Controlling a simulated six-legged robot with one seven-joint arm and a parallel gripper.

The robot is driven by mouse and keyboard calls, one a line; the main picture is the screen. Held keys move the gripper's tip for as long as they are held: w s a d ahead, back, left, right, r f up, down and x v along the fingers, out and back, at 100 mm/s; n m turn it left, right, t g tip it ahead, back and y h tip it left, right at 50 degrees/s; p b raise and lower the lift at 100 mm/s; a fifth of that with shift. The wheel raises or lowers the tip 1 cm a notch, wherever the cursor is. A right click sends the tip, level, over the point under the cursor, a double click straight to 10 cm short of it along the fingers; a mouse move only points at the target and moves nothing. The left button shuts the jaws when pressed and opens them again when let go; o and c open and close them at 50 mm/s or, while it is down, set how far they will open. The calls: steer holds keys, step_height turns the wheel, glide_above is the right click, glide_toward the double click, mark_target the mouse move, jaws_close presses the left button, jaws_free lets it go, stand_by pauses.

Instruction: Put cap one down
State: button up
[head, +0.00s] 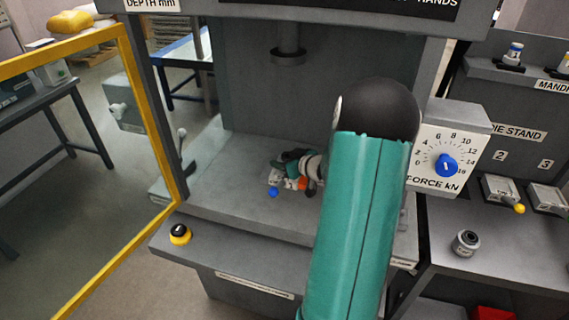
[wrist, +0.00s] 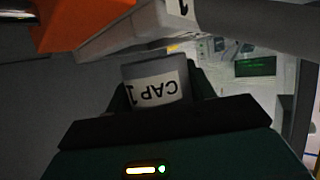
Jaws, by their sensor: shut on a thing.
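Cap one (wrist: 158,85) is a grey cylinder with a white label reading "CAP 1", upside down in the wrist view. It sits between the fingers of my gripper (wrist: 155,90), which is shut on it. In the head view my gripper (head: 290,165) is low inside the press, over its grey bed (head: 225,180). The cap cannot be made out clearly there. A pale grey block (wrist: 130,35) marked "1" and an orange part (wrist: 85,22) are close beyond the cap in the wrist view. I cannot tell whether the cap touches the block.
A blue ball (head: 273,192) shows just below my gripper. The press ram (head: 288,57) hangs above. A yellow-framed guard (head: 150,110) stands open at left. The force dial (head: 445,165) and die stand (head: 510,225) are at right, with a small grey cylinder (head: 466,242) on the stand.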

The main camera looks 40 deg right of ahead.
steer(key=shift+w+f, duration=0.1)
steer(key=shift+f, duration=0.75)
steer(key=shift+f, duration=0.15)
